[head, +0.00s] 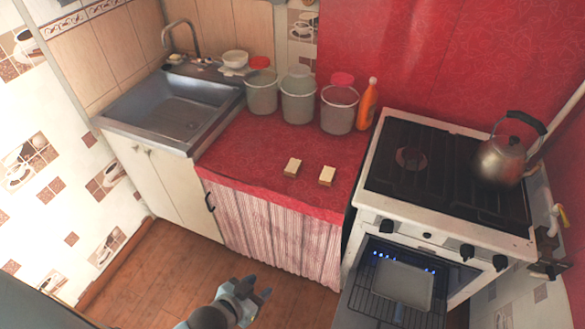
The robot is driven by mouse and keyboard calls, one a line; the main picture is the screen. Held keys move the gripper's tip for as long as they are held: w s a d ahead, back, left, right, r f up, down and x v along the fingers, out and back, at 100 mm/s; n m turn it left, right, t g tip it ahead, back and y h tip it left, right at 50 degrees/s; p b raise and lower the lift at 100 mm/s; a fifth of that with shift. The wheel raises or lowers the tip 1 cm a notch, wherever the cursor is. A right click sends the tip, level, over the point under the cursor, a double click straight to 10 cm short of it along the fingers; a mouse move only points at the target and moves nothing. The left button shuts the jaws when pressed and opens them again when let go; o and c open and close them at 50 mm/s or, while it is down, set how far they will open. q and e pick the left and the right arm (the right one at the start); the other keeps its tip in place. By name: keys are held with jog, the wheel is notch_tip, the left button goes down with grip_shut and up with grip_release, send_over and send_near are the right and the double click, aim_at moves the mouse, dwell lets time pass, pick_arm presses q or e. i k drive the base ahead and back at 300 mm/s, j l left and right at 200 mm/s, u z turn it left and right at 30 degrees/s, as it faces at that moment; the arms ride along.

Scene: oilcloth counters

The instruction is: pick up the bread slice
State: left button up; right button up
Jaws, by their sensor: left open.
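Two small pale blocks with brown sides, which look like bread slices, lie apart on the red oilcloth counter (245,155). One bread slice (292,167) is on the left, and the other bread slice (327,176) is to its right, a little closer to the front edge. My left gripper (257,289) is open and empty. It shows at the bottom of the head view over the wooden floor, in front of the counter and apart from both slices. My right gripper is not in view.
Several lidded containers (298,100) and an orange bottle (367,104) stand behind the slices. A metal sink (180,115) is on the left. The stove (450,190), with a kettle (501,160) and an open oven holding a tray (403,285), is on the right.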

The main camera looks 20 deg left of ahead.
aim_at(294, 166)
jog(key=j, duration=0.65)
jog(key=i+j, duration=0.15)
jog(key=j, duration=0.5)
jog(key=i+j, duration=0.2)
jog(key=j, duration=0.2)
jog(key=i+j, duration=0.25)
jog(key=j, duration=0.15)
jog(key=i+j, duration=0.2)
jog(key=j, duration=0.2)
jog(key=l+z, duration=0.05)
